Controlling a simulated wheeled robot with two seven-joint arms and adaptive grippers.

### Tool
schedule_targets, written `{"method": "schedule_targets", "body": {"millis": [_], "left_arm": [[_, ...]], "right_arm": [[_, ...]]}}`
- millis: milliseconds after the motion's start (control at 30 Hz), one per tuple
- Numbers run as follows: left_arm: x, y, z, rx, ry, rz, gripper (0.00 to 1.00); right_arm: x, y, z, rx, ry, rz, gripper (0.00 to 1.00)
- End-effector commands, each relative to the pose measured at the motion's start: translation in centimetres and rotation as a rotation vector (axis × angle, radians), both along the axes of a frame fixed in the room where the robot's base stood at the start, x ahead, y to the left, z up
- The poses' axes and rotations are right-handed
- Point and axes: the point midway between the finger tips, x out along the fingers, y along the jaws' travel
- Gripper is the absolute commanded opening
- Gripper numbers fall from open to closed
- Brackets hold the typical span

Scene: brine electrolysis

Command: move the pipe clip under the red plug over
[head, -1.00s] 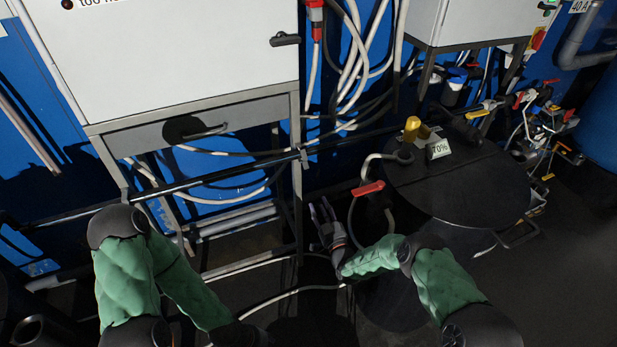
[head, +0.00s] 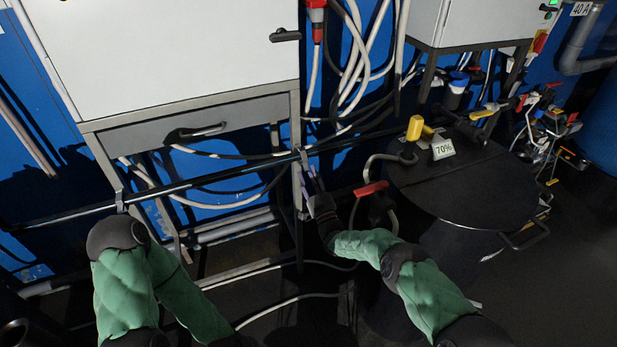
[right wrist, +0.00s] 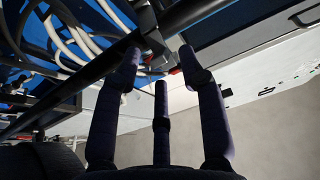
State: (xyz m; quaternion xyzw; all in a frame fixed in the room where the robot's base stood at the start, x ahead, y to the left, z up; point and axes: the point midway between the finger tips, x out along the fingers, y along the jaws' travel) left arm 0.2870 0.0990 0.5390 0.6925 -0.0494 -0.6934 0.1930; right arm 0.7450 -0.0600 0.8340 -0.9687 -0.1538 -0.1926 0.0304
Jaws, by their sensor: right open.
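The red plug (head: 317,12) hangs at the top centre of the head view, on the blue wall. Below it, a grey pipe clip (head: 303,158) sits on the long black pipe (head: 225,175), by the cabinet frame's right leg. My right gripper (head: 313,178) is open and empty, just below the clip, with its fingers pointing up. In the right wrist view the black pipe (right wrist: 85,75) crosses diagonally beyond the fingers, and the clip (right wrist: 154,42) shows near the fingertips. I cannot tell whether they touch. My left arm is at lower left; its gripper is out of view.
A second clip (head: 120,200) is on the pipe's left part. A dark round drum (head: 465,185) with a yellow-handled fitting and a 70% label stands at right. A red-handled valve (head: 371,188) is close right of my gripper. Hoses hang behind the pipe.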

Motion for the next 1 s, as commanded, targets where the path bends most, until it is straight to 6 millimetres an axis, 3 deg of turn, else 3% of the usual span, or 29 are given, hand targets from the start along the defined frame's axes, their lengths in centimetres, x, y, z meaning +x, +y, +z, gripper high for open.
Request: {"method": "schedule_targets", "body": {"millis": [467,600,1000], "left_arm": [[0.01,0.00,-0.42,0.000,0.000,0.000,0.40],[0.01,0.00,-0.42,0.000,0.000,0.000,0.40],[0.01,0.00,-0.42,0.000,0.000,0.000,0.40]], "right_arm": [[1.16,0.35,0.55,0.000,0.000,-0.001,0.41],[1.14,0.34,0.55,0.000,0.000,-0.001,0.02],[1.13,0.34,0.45,0.000,0.000,-0.001,0.00]]}}
